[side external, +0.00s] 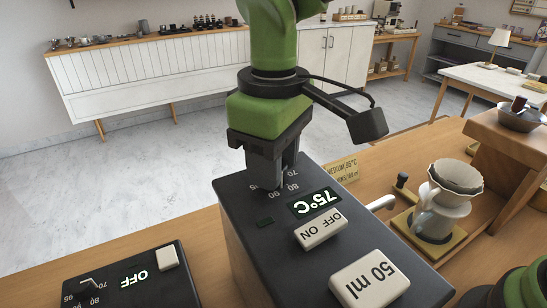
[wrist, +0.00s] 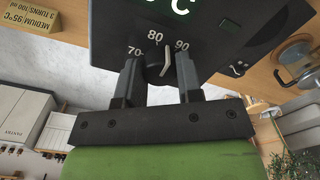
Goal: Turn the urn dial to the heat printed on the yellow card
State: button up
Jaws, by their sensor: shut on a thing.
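The urn (side external: 262,262) is a dark box with a lit display (side external: 315,203) reading 75°C in the side view. My gripper (side external: 272,183) points down at its top and is shut on the urn dial (wrist: 156,64), one finger on each side in the wrist view. The fingers hide most of the dial in the side view. Printed 70, 80 and 90 show around the dial. Its white line (wrist: 167,60) slants up between 80 and 90. The yellow card (side external: 343,170) stands behind the urn. In the wrist view, the card (wrist: 53,16) reads MEDIUM/95°C, 3 TURNS/100 ml.
The urn also carries an OFF/ON switch (side external: 321,229) and a 50 ml button (side external: 369,282). A second dark unit (side external: 115,268) at lower left shows OFF. A dripper on a carafe (side external: 443,207) stands right of the urn. A wooden stand (side external: 508,140) is at far right.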

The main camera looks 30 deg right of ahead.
jog(key=m, duration=0.4)
jog(key=shift+r+m, duration=0.1)
jog(key=shift+m, duration=0.3)
jog(key=m, duration=0.4)
jog(key=shift+m, duration=0.3)
jog(key=m, duration=0.4)
jog(key=shift+m, duration=2.1)
jog(key=o, duration=0.9)
jog(key=shift+r, duration=0.1)
